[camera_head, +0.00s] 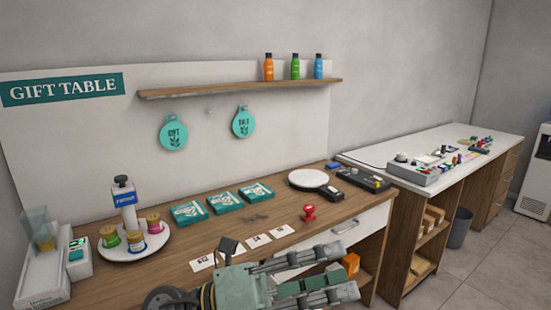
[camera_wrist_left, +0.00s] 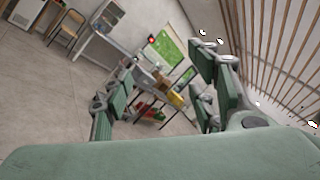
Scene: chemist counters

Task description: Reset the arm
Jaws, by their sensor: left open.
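My left gripper (camera_head: 335,270) reaches in from the bottom of the head view, in front of the gift table's front edge. Its green-padded fingers are apart and hold nothing. In the left wrist view the same fingers (camera_wrist_left: 160,95) stand wide open with only distant room between them. The right gripper is in neither view.
The wooden gift table (camera_head: 240,222) carries teal boxes (camera_head: 222,202), a round white stand (camera_head: 135,245), price cards (camera_head: 256,241), a red stamp (camera_head: 309,212) and a round white scale (camera_head: 308,179). A white counter (camera_head: 460,160) stands at right, with a grey bin (camera_head: 460,228) and open floor (camera_head: 485,265).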

